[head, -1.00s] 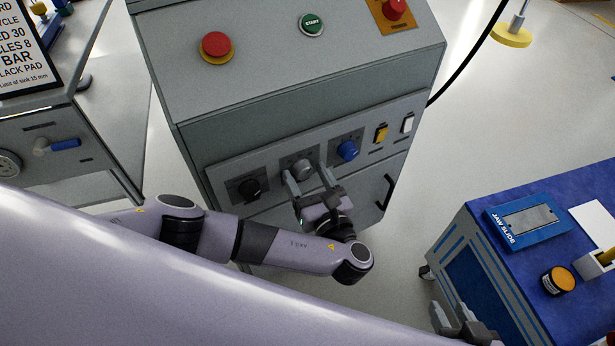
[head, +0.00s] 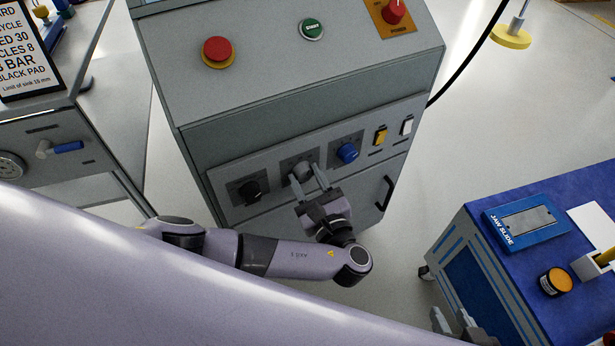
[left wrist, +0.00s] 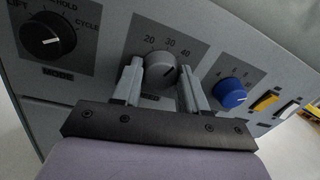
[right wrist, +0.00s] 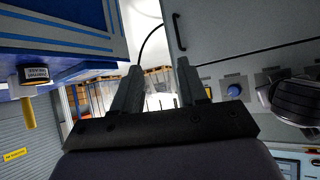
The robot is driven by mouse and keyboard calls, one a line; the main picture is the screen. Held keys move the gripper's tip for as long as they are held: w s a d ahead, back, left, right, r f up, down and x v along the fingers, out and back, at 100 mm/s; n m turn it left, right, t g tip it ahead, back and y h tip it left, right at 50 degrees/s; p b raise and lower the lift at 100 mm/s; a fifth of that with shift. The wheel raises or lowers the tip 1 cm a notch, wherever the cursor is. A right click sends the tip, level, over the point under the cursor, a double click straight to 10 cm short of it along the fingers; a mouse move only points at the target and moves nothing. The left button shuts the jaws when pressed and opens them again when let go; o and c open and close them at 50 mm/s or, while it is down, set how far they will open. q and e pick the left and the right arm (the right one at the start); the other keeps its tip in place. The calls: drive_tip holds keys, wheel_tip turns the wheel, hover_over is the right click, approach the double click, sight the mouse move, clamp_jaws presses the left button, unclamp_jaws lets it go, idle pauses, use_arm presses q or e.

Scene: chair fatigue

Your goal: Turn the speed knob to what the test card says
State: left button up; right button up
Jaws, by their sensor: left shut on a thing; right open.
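The grey speed knob (head: 302,171) is the middle knob on the cabinet's front panel. In the left wrist view the knob (left wrist: 160,72) has 20, 30 and 40 printed above it; a pale pointer line leans up and right, its exact reading unclear. My left gripper (head: 309,180) is shut on the knob, one finger on each side; it also shows in the left wrist view (left wrist: 160,88). The test card (head: 30,50) is cut off at the left and shows "ED 30". My right gripper (right wrist: 155,88) is open and empty, away from the panel.
The black mode knob (head: 250,189) and blue knob (head: 347,152) flank the speed knob. Yellow (head: 381,135) and white (head: 406,126) switches sit further right. A red button (head: 217,50) is on top. A blue-topped bench (head: 470,222) stands at right.

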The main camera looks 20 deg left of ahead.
use_arm(q)
drive_tip(key=shift+s+f+n, duration=0.1)
drive_tip(key=shift+n, duration=2.2)
use_arm(e)
drive_tip(key=shift+w+a+r, duration=0.1)
drive_tip(key=shift+w+r, duration=0.15)
drive_tip(key=shift+w, duration=0.05)
use_arm(q)
drive_tip(key=o, duration=1.1)
drive_tip(key=shift+c, duration=0.2)
use_arm(e)
drive_tip(key=shift+s+f, duration=0.15)
drive_tip(key=shift+f, duration=0.1)
drive_tip(key=shift+s, duration=0.1)
